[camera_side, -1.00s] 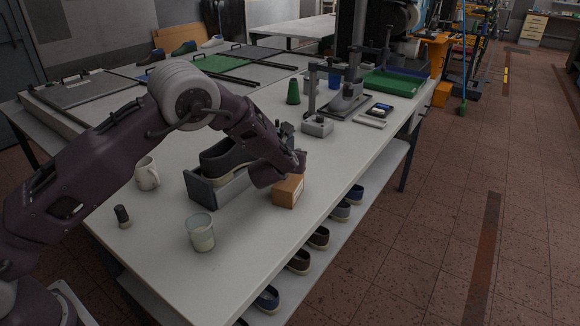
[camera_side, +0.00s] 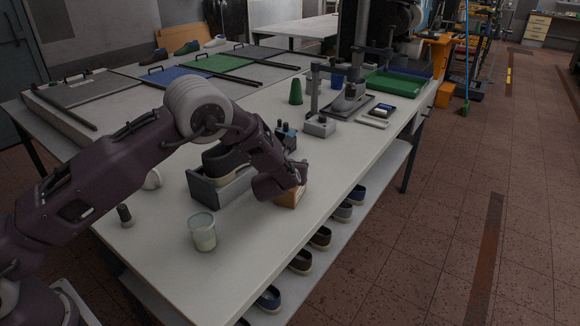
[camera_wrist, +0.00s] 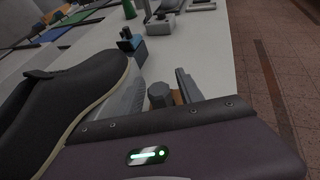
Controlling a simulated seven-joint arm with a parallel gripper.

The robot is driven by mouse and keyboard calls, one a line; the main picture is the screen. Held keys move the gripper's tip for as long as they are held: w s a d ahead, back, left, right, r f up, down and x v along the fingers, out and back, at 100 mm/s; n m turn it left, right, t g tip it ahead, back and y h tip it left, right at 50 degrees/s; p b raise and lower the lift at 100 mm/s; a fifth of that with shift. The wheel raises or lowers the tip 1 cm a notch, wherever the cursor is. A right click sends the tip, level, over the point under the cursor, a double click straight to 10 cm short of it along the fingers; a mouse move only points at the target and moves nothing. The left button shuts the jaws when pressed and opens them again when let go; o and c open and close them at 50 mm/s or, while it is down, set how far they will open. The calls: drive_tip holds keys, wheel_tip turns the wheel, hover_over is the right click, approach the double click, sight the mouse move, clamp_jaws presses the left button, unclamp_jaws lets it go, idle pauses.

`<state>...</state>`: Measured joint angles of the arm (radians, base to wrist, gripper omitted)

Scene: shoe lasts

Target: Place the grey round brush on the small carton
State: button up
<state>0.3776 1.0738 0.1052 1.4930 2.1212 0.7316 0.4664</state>
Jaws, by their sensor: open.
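The small carton (camera_side: 289,199) is an orange-brown box near the table's right edge in the side view, mostly covered by my wrist. A strip of it shows in the wrist view (camera_wrist: 178,97). A grey, round-topped piece, apparently the grey round brush (camera_wrist: 160,94), stands between my fingers, in front of the carton's orange top. It seems to be on the carton, but its base is hidden. My gripper (camera_wrist: 161,80) is open, one finger on each side of the grey piece with gaps visible. In the side view the fingers are hidden behind my wrist.
A dark shoe (camera_side: 225,160) in a grey holder (camera_side: 208,190) is close to the left of my gripper. A glass (camera_side: 203,232) and a small dark cylinder (camera_side: 125,215) stand nearer the front. A blue-grey block (camera_wrist: 137,48) stands beyond. The table's right edge is close.

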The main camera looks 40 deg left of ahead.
drive_tip(key=v, duration=1.2)
drive_tip(key=s+a+r+n+g+y, duration=0.2)
drive_tip(key=s+a+r+n+g, duration=0.1)
drive_tip(key=s+a+r+n, duration=0.4)
drive_tip(key=s+a+r+n+g+y, duration=0.25)
drive_tip(key=s+a+r+n, duration=0.3)
drive_tip(key=s+n, duration=0.4)
drive_tip(key=s+d+n+g+h, duration=0.25)
drive_tip(key=s+n+h, duration=0.25)
drive_tip(key=s+n, duration=0.65)
drive_tip(key=s+d+r+n+t+h, duration=0.1)
drive_tip(key=s+d+r+n+h, duration=0.2)
drive_tip(key=s+d, duration=0.5)
drive_tip(key=shift+s+n+h, duration=0.3)
drive_tip(key=shift+s+h, duration=0.3)
drive_tip(key=shift+h, duration=0.15)
